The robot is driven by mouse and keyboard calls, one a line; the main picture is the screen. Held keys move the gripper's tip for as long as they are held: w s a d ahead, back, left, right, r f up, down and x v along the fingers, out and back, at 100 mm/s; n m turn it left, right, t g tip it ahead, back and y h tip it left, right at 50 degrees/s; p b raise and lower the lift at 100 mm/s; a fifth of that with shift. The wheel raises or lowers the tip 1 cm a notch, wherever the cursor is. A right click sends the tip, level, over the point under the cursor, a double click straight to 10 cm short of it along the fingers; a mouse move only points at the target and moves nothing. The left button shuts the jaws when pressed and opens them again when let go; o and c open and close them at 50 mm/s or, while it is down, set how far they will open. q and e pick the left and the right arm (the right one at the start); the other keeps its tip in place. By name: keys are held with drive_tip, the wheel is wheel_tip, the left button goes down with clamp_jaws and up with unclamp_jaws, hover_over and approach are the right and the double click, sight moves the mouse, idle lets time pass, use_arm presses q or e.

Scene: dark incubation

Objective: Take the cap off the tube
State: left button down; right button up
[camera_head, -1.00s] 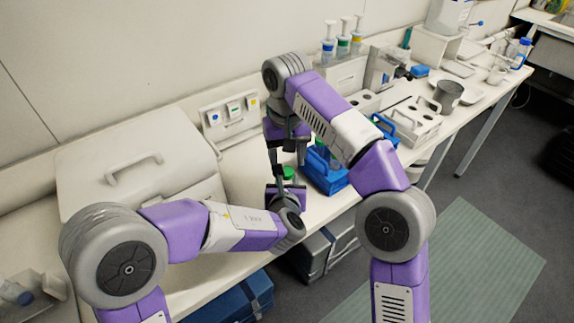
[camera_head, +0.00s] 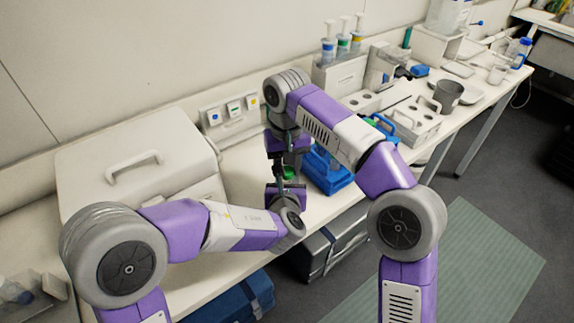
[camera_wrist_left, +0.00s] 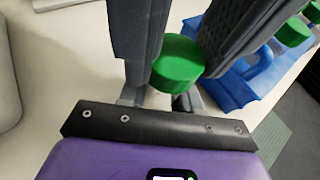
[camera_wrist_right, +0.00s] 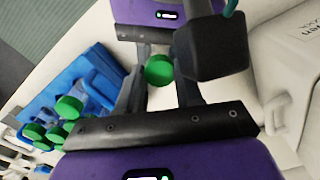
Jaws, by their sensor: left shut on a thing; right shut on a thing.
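A tube with a green cap stands between my two grippers. The cap (camera_head: 288,172) is small in the head view and clearer in the left wrist view (camera_wrist_left: 178,60) and the right wrist view (camera_wrist_right: 159,70). My left gripper (camera_head: 284,186), below, is shut on the tube. My right gripper (camera_head: 286,163), above, is shut with the cap between its fingers. The tube's body is mostly hidden by the fingers. I cannot tell whether the cap is loose from the tube.
A blue rack (camera_head: 326,176) with several green-capped tubes (camera_wrist_right: 69,107) stands close beside the grippers. A large white box (camera_head: 130,170) stands at the left. A white holder (camera_head: 412,124) and a grey cup (camera_head: 448,95) are farther right on the bench.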

sight(287, 170)
clamp_jaws()
drive_tip(key=n, duration=0.3)
drive_tip(key=shift+r, duration=0.1)
drive_tip(key=shift+r, duration=0.95)
drive_tip(key=shift+r, duration=2.05)
use_arm(q)
drive_tip(key=c, duration=0.7)
unclamp_jaws()
